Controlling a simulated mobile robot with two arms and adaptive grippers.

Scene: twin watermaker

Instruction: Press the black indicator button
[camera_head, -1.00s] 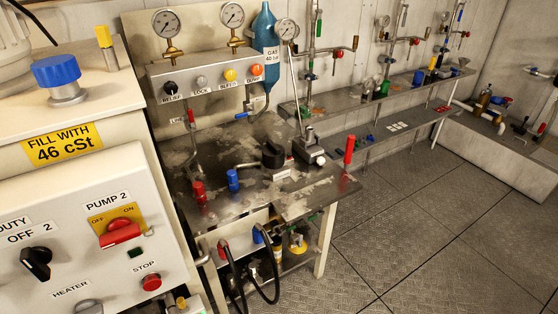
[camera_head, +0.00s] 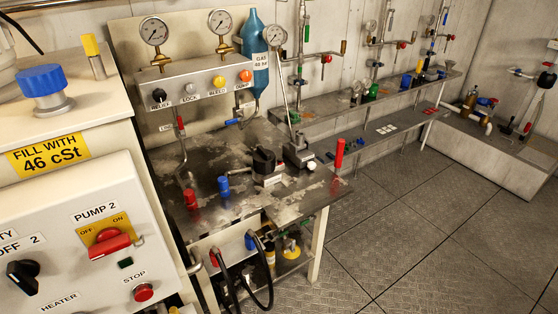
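A black button (camera_head: 158,96) is at the left end of a row on the grey panel box (camera_head: 205,84) beneath two gauges; its small label appears to read RELIEF. I cannot tell whether any button is pressed. Neither of my grippers is in view.
A metal bench (camera_head: 215,155) below the panel box carries red and blue fittings and a black-knobbed valve (camera_head: 264,160). The white cabinet with a blue cap (camera_head: 42,80) fills the near left. A blue gas cylinder (camera_head: 256,60) stands behind. The floor (camera_head: 430,220) at right is clear.

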